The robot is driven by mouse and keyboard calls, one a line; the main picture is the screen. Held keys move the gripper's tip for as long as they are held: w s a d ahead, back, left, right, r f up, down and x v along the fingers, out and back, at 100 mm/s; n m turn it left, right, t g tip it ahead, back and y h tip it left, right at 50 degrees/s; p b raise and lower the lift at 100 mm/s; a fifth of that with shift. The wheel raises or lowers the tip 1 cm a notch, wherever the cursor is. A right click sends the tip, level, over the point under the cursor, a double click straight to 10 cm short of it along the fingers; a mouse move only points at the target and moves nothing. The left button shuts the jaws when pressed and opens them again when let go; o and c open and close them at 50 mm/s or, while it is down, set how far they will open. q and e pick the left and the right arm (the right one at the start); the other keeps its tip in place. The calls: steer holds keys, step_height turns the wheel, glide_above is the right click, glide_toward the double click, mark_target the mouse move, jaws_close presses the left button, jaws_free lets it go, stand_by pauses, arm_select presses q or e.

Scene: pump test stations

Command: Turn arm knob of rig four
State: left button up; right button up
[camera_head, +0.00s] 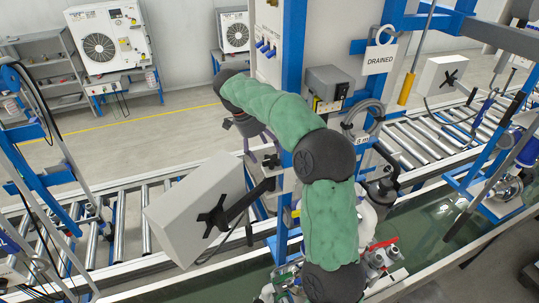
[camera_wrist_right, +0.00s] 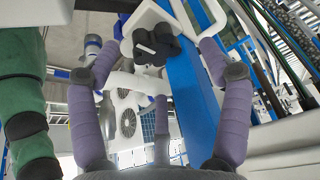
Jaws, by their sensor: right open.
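In the wrist view a black lobed knob (camera_wrist_right: 155,45) with a pale pin sits on a white arm beside a blue post. My right gripper (camera_wrist_right: 158,58) is open, with purple padded fingers on both sides of the knob and a third below it. No finger clearly touches the knob. In the head view my right gripper (camera_head: 260,152) hangs beside the blue post, partly behind my green arm; the knob there is hard to make out. A black star knob (camera_head: 214,216) shows on the back of the grey monitor box (camera_head: 190,208). My left gripper is not in view.
The blue post (camera_head: 293,60) stands close to my right arm. A "DRAINED" tag (camera_head: 380,58) hangs at the right. A roller conveyor (camera_head: 120,225) runs behind the box. Hoses and fittings crowd the area below my arm. Another box with a star knob (camera_head: 440,76) stands farther right.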

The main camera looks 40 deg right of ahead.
mark_target(271, 159)
steer(key=x, duration=0.3)
steer(key=shift+s+a+f, duration=0.1)
steer(key=shift+s+a, duration=0.05)
steer(key=shift+s, duration=0.15)
steer(key=shift+w+f, duration=0.15)
steer(key=shift+f, duration=0.1)
steer(key=shift+r, duration=0.1)
steer(key=c, duration=1.1)
